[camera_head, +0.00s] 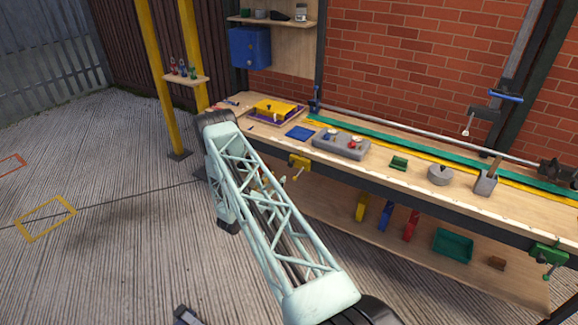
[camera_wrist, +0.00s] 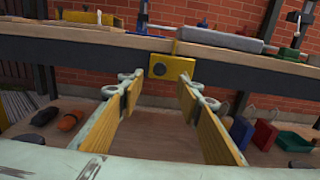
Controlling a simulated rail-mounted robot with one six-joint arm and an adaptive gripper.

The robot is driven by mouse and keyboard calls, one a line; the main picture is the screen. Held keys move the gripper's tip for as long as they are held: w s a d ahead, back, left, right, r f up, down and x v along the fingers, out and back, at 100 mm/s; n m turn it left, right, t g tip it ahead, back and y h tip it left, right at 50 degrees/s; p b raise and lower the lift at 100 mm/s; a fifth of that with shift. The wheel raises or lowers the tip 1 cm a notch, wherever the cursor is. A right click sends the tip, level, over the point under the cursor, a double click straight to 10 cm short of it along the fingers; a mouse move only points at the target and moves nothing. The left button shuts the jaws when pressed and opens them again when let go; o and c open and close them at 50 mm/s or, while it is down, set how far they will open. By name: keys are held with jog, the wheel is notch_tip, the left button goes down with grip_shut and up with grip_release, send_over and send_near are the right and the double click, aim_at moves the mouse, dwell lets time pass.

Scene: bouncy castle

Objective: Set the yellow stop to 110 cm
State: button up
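In the head view my arm link hides most of the gripper. No 110 cm mark is legible.
A green clamp-like block (camera_head: 548,255) sits on the same front edge, far right. On the bench top (camera_head: 395,184) are a grey box (camera_head: 341,144), a green block (camera_head: 398,163) and a grey mallet (camera_head: 486,183). The lower shelf holds a green tray (camera_head: 453,245).

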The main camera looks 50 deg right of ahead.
aim_at(290, 165)
jog(key=shift+d, duration=0.1)
jog(key=shift+w+d, duration=0.2)
jog(key=shift+d, duration=3.2)
jog(key=shift+w+d, duration=0.2)
jog(key=shift+d, duration=3.15)
jog(key=shift+c, duration=0.7)
grip_shut()
jog(key=shift+b, duration=0.35)
